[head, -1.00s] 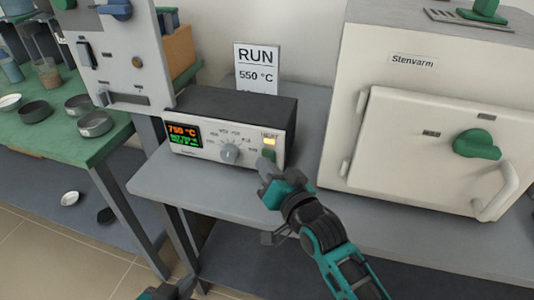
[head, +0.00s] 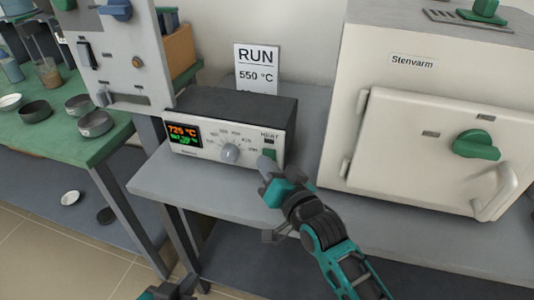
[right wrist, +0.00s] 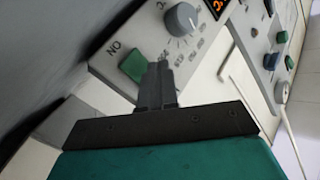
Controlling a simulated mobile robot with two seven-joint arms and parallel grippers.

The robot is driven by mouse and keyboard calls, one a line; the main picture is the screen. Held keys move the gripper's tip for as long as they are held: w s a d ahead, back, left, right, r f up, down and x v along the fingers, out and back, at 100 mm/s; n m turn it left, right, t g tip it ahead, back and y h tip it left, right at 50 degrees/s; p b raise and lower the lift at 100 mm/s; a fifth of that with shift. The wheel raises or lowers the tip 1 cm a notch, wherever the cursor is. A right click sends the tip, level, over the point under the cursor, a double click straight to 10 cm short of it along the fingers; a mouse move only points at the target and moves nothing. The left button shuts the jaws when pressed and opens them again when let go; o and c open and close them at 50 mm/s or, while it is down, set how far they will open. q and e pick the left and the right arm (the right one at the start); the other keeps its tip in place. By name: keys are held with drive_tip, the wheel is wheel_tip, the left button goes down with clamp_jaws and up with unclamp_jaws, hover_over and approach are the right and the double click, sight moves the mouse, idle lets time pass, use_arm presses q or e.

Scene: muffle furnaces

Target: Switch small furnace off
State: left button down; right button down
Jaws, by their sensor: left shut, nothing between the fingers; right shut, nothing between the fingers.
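The controller box (head: 235,125) stands on the grey bench, with an orange and green display (head: 184,136) whose upper line appears to read 725 °C. A grey knob (head: 230,153) is in the middle of its front. The lamp under the HEAT label (head: 270,141) is dark. A green switch (head: 270,154) is at the right end of the front; it also shows in the right wrist view (right wrist: 133,66). My right gripper (head: 264,164) is shut and empty, its fingertips right beside the switch; contact is unclear. My left gripper (head: 187,285) is shut, mostly cut off at the bottom edge.
A large cream furnace marked Stenvarm (head: 420,120) stands on the right, with a green knob (head: 476,144) and a door handle (head: 496,195). A RUN 550 °C sign (head: 256,68) stands behind the box. A green table (head: 95,150) with several dishes is on the left.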

drive_tip(key=shift+s+a+p, duration=0.15)
drive_tip(key=shift+s+p, duration=0.15)
drive_tip(key=shift+s, duration=0.1)
drive_tip(key=shift+s+a, duration=0.1)
drive_tip(key=shift+s, duration=0.1)
